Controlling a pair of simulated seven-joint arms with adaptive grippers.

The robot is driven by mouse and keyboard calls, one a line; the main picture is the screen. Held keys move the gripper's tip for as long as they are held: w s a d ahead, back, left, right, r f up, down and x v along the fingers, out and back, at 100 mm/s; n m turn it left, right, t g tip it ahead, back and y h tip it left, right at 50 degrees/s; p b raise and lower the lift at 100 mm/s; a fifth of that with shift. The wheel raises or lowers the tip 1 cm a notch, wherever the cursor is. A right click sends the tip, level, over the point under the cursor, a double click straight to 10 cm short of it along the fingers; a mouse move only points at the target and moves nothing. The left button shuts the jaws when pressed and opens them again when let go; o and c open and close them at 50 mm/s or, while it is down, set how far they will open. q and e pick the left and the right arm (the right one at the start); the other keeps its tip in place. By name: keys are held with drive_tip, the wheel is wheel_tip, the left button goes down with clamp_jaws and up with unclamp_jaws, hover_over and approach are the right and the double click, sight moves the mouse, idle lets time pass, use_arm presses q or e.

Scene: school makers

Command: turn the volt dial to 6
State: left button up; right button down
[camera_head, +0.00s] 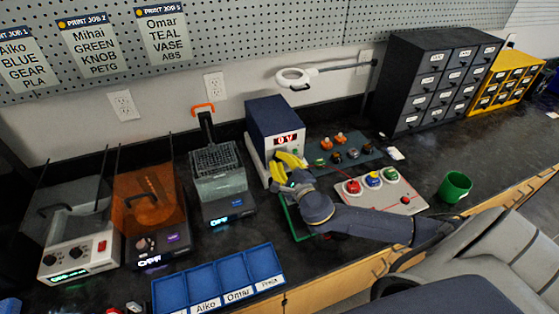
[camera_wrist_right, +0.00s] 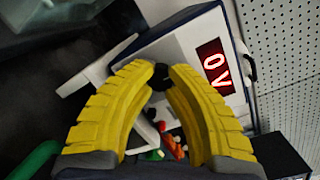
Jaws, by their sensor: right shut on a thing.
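The power supply (camera_head: 274,120) is a white and dark blue box at the back middle of the bench. Its red display (camera_head: 288,140) reads 0 V, and the same display (camera_wrist_right: 214,67) shows turned on its side in the right wrist view. The black volt dial (camera_wrist_right: 160,76) sits on its front face below the display. My right gripper (camera_head: 284,163) has yellow ribbed fingers. In the right wrist view its fingertips (camera_wrist_right: 161,77) are closed on the dial, one on each side. In the head view the fingers hide the dial. My left gripper is in neither view.
Left of the supply stand a machine with a mesh basket (camera_head: 212,160), an orange-lidded machine (camera_head: 150,200) and a grey one (camera_head: 75,245). A blue tray (camera_head: 205,283) lies in front. A button panel (camera_head: 405,203) and green cup (camera_head: 455,187) are at right.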

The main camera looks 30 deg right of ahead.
drive_tip(key=m, duration=0.4)
drive_tip(key=shift+r+t, duration=0.1)
drive_tip(key=shift+t, duration=0.2)
drive_tip(key=shift+r+m+h, duration=0.1)
drive_tip(key=shift+m+h, duration=0.3)
drive_tip(key=shift+m, duration=0.9)
drive_tip(key=c, duration=1.1)
unclamp_jaws()
drive_tip(key=shift+s+f, duration=0.25)
drive_tip(key=shift+s, duration=0.25)
drive_tip(key=s, duration=1.1)
drive_tip(key=shift+a+f, duration=0.3)
drive_tip(key=shift+a, duration=0.1)
drive_tip(key=shift+m, duration=0.3)
